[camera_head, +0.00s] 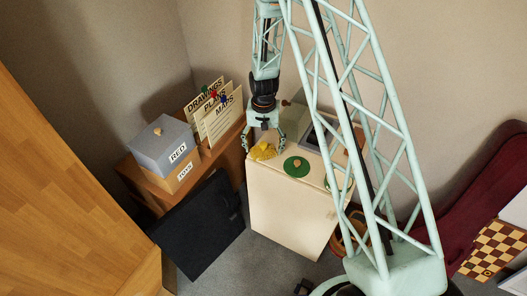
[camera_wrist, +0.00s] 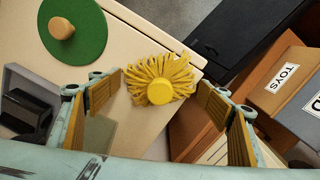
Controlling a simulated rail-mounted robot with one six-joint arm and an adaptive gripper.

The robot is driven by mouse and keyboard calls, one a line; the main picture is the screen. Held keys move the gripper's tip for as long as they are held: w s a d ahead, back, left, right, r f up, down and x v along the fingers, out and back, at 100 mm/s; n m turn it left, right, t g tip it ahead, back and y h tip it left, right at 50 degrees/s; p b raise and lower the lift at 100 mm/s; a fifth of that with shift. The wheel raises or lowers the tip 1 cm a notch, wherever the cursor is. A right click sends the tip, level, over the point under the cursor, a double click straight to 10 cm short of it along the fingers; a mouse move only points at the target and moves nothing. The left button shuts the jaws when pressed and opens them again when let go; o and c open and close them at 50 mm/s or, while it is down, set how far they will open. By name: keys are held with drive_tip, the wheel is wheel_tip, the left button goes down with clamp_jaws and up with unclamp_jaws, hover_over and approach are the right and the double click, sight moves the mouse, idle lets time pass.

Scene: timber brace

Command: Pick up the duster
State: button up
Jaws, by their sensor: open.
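The duster (camera_head: 262,152), yellow with a fringed head and a round yellow knob, lies on top of the cream cabinet (camera_head: 285,205), near its left corner. In the wrist view the duster (camera_wrist: 160,92) is in the middle, with its fringe spread between my fingers. My gripper (camera_head: 264,142) points down over it, with one finger on each side. The fingers (camera_wrist: 162,82) are open, with gaps to the duster, and hold nothing. I cannot tell the exact height of the fingertips above the cabinet top.
A green disc (camera_head: 291,170) with a wooden knob lies right of the duster. A grey appliance (camera_head: 296,117) stands behind. Left of the cabinet are a dark panel (camera_head: 200,230), stacked grey (camera_head: 162,148) and tan (camera_head: 184,177) boxes, and labelled folders (camera_head: 222,118).

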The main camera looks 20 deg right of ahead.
sight(264, 144)
drive_tip(key=c, duration=0.8)
drive_tip(key=shift+r, duration=0.2)
drive_tip(key=shift+c, duration=0.2)
drive_tip(key=shift+r, duration=1.45)
drive_tip(key=shift+s+r, duration=0.15)
drive_tip(key=s+r+b, duration=0.1)
drive_tip(key=s, duration=1.4)
drive_tip(key=shift+s+r+b, duration=0.2)
drive_tip(key=shift+s+b, duration=0.1)
drive_tip(key=shift+s, duration=0.05)
